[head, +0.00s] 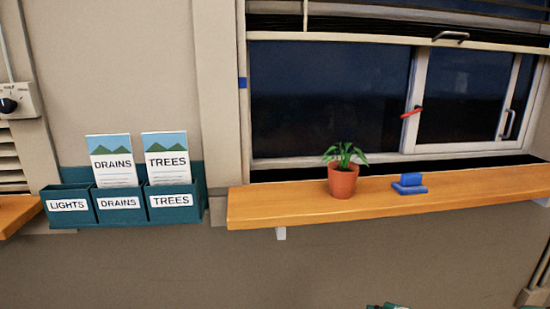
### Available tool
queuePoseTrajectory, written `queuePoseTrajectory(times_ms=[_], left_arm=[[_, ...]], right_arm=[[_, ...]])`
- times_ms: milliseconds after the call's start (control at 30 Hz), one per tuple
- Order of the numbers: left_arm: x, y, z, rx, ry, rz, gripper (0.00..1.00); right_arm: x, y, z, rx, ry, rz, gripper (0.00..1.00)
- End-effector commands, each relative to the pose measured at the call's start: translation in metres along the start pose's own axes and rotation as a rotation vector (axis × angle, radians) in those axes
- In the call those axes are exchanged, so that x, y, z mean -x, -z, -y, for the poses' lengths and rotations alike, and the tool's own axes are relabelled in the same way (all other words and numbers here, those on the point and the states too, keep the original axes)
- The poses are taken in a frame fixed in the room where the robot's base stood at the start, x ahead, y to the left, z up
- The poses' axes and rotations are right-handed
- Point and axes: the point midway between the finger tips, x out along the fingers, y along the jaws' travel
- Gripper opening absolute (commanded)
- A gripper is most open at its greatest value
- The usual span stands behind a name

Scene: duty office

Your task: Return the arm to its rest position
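Neither of my grippers shows clearly in the head view. Only a small dark and green-teal sliver shows at the bottom edge, right of the middle, and I cannot tell what it belongs to. A teal wall rack (122,218) at the left has three pockets labelled LIGHTS, DRAINS and TREES. A DRAINS leaflet (113,160) stands in the middle pocket and a TREES leaflet (167,158) in the right one. No leaflet shows above the LIGHTS pocket.
A wooden sill shelf (280,205) runs under the window (330,100). On it stand a potted plant (343,181) and a small blue object (409,184). A red window handle (411,112) sits on the frame. A dial box (17,102) is at the far left. The wall below is bare.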

Motion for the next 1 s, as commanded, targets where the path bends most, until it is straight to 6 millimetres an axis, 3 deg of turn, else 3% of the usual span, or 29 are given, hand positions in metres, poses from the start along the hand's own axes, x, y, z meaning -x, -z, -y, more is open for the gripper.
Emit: queuePoseTrajectory(times_ms=[33,133,233,400,500,600,733,867,900,1000], left_arm=[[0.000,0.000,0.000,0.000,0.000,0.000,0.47],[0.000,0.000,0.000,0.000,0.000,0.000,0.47],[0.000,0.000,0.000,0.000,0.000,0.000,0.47],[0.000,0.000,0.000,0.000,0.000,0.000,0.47],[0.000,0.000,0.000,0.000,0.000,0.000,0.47],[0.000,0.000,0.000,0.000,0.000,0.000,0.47],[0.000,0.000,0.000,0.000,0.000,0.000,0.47],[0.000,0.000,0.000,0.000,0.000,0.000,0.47],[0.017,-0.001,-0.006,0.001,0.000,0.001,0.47],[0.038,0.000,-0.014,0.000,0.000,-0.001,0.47]], right_arm=[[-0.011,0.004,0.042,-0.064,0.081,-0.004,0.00],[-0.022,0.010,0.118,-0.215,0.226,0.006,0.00],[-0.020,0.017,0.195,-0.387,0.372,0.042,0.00],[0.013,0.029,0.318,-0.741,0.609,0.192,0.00],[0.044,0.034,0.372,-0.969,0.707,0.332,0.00],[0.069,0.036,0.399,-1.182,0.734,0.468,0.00],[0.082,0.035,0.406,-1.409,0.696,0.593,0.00],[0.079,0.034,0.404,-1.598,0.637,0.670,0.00],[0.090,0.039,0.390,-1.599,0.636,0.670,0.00],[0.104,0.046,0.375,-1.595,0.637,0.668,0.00]])
